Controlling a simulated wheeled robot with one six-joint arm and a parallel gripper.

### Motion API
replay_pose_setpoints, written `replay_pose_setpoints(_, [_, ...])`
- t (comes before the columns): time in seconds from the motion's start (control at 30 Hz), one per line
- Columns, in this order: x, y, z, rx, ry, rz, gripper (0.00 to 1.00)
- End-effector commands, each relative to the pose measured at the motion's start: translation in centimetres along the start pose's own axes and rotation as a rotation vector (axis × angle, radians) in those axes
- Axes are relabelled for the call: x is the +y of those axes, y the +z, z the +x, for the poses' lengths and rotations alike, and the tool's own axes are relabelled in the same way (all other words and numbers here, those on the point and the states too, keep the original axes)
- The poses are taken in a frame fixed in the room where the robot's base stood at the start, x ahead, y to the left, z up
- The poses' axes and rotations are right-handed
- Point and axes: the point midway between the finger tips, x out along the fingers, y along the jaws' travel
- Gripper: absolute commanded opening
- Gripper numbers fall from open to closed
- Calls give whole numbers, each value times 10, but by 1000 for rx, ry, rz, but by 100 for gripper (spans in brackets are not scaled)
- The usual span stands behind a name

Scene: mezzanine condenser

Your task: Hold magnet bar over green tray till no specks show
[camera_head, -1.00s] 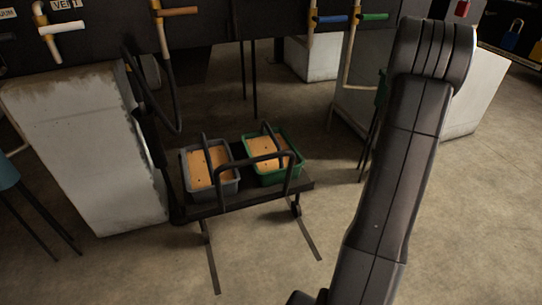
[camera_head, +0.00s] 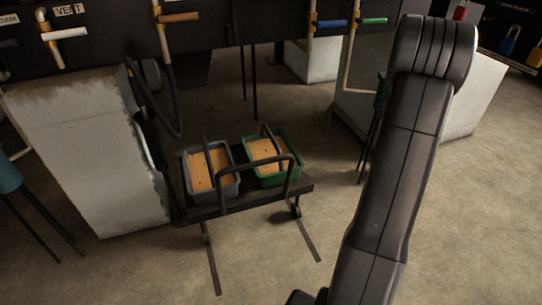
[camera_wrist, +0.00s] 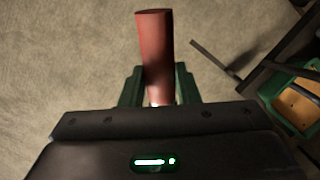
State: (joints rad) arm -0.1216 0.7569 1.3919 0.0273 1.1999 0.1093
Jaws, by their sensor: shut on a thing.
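My gripper (camera_wrist: 158,78) is shut on a red, round magnet bar (camera_wrist: 154,45), which sticks out past the green fingers in the wrist view. The green tray (camera_head: 276,181) stands on the right half of a dark cart in the head view, filled with orange-tan grains. A few tiny dark specks seem to show on it, partly behind the cart's rail. The tray's rim also shows at the right edge of the wrist view (camera_wrist: 268,98). The bar is over bare floor, to the left of the tray there. My gripper is outside the head view.
A grey tray (camera_head: 231,190) with similar grains and dark specks sits left of the green one. The cart (camera_head: 200,214) has raised black handle rails over both trays. Pale blocks and pipes with coloured valve handles stand behind. Open floor lies right of the cart.

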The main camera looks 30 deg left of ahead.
Motion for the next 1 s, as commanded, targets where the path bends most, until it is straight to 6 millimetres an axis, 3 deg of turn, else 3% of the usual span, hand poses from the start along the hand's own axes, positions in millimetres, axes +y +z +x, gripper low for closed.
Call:
replay_pose_setpoints(0.1, [0,3,-17,2,0,0,0])
replay_pose_setpoints(1.0, [0,21,-101,1,0,0,0])
